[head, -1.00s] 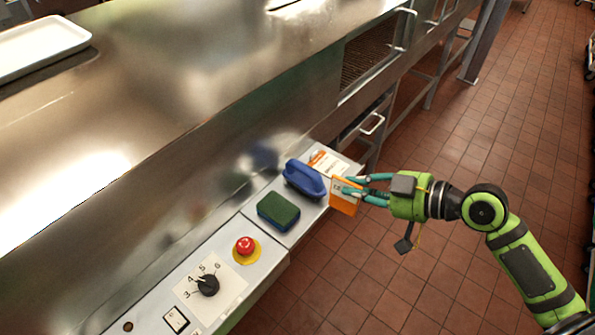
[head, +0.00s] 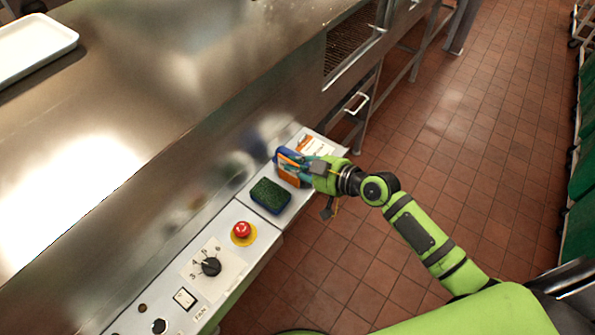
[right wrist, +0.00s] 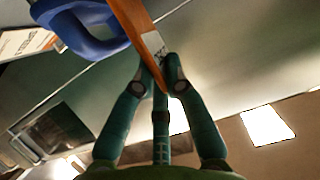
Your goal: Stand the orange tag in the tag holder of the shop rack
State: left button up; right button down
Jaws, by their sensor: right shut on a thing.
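My right gripper (head: 302,168) is shut on the orange tag (head: 288,178), by the ledge of the steel counter. In the right wrist view the orange tag (right wrist: 133,22), with a white label on its face, is tilted between the fingertips (right wrist: 162,82). In the head view the tag and gripper partly cover a blue handled brush-like thing (head: 278,153); I cannot tell if the tag touches it. My left gripper is not in view. I cannot make out a tag holder in either view.
A green-topped sponge (head: 270,195) lies on the ledge near the gripper. A white and orange card (head: 316,146) lies beyond. A red button (head: 241,230) and a dial (head: 211,266) are nearer. A wheeled rack with green panels (head: 580,215) stands at the right edge. Floor between is clear.

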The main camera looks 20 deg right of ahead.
notch_tip(320, 180, down, 4)
jog(key=shift+r, duration=0.2)
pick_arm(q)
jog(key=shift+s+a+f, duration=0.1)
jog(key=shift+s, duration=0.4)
pick_arm(e)
jog(key=shift+f, duration=0.1)
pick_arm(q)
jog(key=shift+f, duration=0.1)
pick_arm(e)
jog(key=shift+f, duration=0.1)
jog(key=shift+f+b, duration=0.1)
jog(key=shift+b, duration=0.2)
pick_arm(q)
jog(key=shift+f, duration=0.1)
pick_arm(e)
jog(key=c, duration=1.3)
grip_release()
jog(key=shift+d, duration=0.1)
